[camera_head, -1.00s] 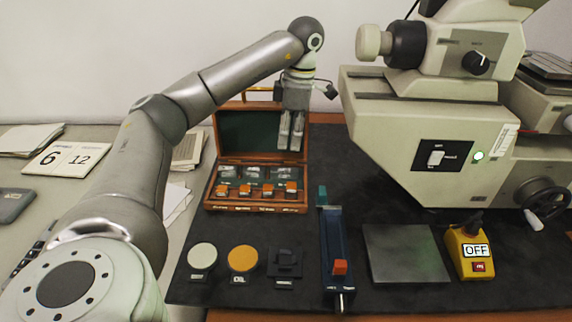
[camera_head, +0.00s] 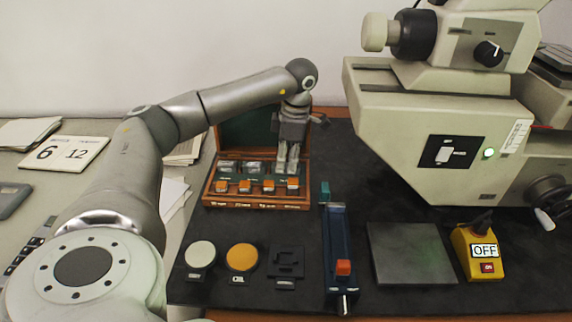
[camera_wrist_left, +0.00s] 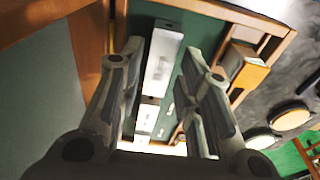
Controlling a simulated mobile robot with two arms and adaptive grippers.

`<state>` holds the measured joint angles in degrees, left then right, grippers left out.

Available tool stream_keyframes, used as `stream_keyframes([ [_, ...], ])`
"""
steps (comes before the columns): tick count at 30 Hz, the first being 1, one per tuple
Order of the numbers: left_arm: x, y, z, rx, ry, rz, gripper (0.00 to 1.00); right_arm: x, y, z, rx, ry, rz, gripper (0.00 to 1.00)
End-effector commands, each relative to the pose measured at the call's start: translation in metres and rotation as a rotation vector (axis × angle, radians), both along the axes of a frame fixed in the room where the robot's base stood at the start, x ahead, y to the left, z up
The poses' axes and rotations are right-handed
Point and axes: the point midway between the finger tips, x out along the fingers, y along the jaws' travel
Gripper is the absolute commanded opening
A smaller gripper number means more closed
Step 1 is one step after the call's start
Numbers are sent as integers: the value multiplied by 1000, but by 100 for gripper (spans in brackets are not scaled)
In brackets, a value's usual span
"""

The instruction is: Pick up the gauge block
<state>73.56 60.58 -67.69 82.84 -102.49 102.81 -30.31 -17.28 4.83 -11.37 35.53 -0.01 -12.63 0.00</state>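The gauge blocks are shiny metal blocks in the back row of an open wooden case (camera_head: 257,203). Two of them (camera_head: 226,166) show left of my gripper in the head view. My left gripper (camera_head: 287,169) points down over the right end of that row and hides what lies there. In the left wrist view my left gripper (camera_wrist_left: 157,85) is open, its fingers apart. A metal gauge block (camera_wrist_left: 163,58) shows between the finger lines, with a gap to each finger. I cannot tell how far the fingertips reach down beside it. My right gripper is not in view.
Several orange-topped pieces (camera_head: 244,187) stand in the case's front row. In front lie a white disc (camera_head: 200,254), an orange disc (camera_head: 242,257), a black holder (camera_head: 286,262), a blue tool (camera_head: 338,250) and a grey plate (camera_head: 410,253). A large machine (camera_head: 430,120) fills the right.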

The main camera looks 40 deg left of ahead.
Motion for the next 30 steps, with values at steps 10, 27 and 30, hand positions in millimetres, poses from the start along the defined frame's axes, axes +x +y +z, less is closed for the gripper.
stream_keyframes([
  [10,-1,1,-12,0,-1,0,32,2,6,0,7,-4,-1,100],
  [27,-1,1,-11,0,-3,0,0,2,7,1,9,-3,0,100],
  [30,0,1,-5,-1,-3,0,0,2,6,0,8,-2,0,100],
])
